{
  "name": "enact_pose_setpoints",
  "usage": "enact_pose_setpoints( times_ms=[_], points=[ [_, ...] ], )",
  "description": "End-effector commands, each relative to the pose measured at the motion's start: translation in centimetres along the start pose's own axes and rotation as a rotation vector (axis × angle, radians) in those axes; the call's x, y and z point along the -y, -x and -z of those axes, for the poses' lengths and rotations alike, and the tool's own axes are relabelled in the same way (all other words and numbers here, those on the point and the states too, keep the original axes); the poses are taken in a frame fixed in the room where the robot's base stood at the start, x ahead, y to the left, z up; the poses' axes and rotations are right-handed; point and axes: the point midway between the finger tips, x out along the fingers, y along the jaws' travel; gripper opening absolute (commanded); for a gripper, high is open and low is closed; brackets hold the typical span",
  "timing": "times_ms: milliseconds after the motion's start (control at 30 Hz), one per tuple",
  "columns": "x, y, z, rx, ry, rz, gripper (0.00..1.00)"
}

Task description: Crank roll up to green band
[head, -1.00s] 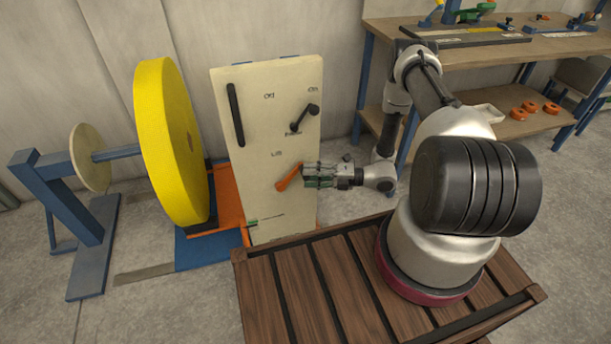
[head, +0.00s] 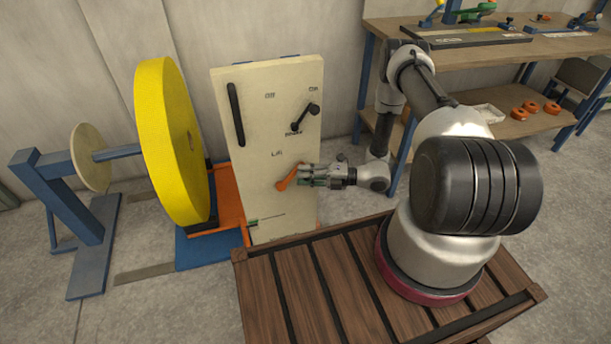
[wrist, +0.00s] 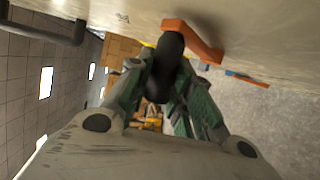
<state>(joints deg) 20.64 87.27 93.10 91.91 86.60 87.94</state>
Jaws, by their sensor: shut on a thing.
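The yellow roll (head: 170,140) stands upright on a blue shaft, left of the cream panel (head: 240,160). The orange crank (head: 286,182) is on the lower part of the panel, under the "Lift" label, its arm slanting up to the right. My gripper (head: 306,176) reaches in from the right and is shut at the crank's outer end. In the wrist view, my gripper's fingers (wrist: 166,82) close around the crank's dark grip (wrist: 168,55); the orange crank arm (wrist: 194,40) shows beyond it. A small green mark (head: 253,222) shows low on the panel's left, beside a thin dark line.
A black power lever (head: 304,118) and a long black handle (head: 235,114) are higher on the panel. A slatted wooden platform (head: 290,262) lies in front. A workbench (head: 560,45) with orange rings (head: 530,106) on its lower shelf stands at the back right.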

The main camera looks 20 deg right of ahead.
Motion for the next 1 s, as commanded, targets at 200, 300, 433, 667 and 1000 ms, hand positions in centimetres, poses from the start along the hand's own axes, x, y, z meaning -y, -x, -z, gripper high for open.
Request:
enact_pose_setpoints(
  times_ms=[200, 300, 433, 667, 1000],
  points=[
    [0.3, 0.3, -0.1, 0.0, 0.0, 0.002, 0.0],
    [0.4, 0.3, -0.1, 0.001, 0.0, 0.003, 0.0],
    [0.7, 0.5, -0.2, 0.002, -0.001, 0.004, 0.0],
    [1.6, 1.2, -0.5, 0.003, -0.001, 0.006, 0.0],
    [4.9, 2.7, -1.0, 0.001, -0.003, 0.006, 0.0]
  ],
)
